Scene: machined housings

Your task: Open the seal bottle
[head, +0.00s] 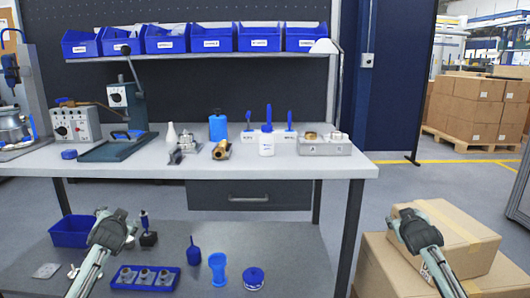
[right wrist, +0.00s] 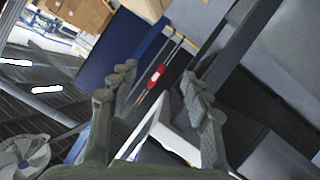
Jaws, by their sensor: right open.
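A plain white cone-necked bottle (head: 171,136) and a blue bottle (head: 218,126) stand further left. I cannot tell for certain which is the seal bottle. My left gripper (head: 110,214) is low in front of the bench, away from all bottles; its finger gap is unclear. My right gripper (head: 404,213) is right of the bench; the right wrist view shows its fingers (right wrist: 158,85) apart and empty.
A lever press (head: 122,100), a brass fitting (head: 221,150) and a metal block (head: 326,146) stand on the bench. Blue bins (head: 212,40) line the shelf above. A lower shelf (head: 215,240) holds blue parts. Cardboard boxes (head: 455,235) sit by my right gripper.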

